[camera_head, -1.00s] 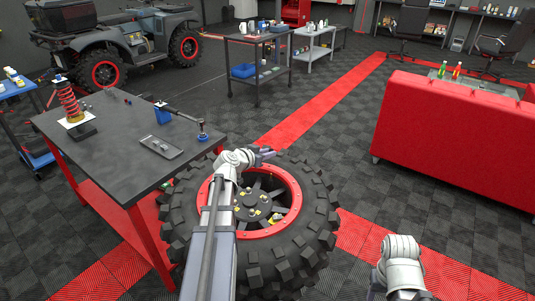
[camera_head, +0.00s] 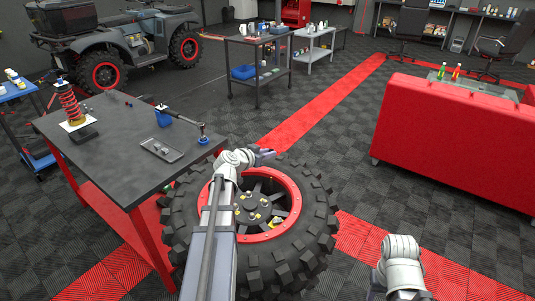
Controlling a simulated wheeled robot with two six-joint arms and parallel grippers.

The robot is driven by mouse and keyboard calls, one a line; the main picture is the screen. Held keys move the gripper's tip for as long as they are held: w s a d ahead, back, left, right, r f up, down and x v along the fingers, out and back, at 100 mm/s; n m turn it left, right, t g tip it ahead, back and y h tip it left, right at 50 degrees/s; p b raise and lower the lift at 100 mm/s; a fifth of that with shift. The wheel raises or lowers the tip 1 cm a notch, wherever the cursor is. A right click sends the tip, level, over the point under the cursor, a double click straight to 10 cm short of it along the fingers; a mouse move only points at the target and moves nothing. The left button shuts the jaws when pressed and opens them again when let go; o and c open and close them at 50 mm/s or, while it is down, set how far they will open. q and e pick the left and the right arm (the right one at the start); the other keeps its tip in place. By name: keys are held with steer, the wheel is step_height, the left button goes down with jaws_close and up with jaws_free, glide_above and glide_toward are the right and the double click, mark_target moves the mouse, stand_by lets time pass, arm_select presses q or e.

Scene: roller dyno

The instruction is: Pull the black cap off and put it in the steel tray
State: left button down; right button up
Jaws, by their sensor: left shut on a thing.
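The tyre (camera_head: 313,238) with a red-rimmed wheel (camera_head: 290,190) lies in front of me, beside the workbench. My left arm reaches over it. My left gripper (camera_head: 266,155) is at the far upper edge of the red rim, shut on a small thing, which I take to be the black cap. The cap itself is too small and too hidden by the fingers to make out.
The dark workbench (camera_head: 110,155) also bears a red coil-spring shock (camera_head: 70,104) and a blue-handled tool (camera_head: 163,117). A red couch-like block (camera_head: 450,130) stands to the right.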

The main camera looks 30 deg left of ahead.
steer(key=shift+r, duration=0.2)
stand_by(0.3)
steer(key=shift+r+p, duration=2.2)
steer(key=shift+p, duration=0.15)
steer(key=shift+r+p, duration=0.5)
steer(key=shift+f, duration=0.1)
steer(key=shift+c, duration=0.5)
steer(key=shift+d, duration=0.1)
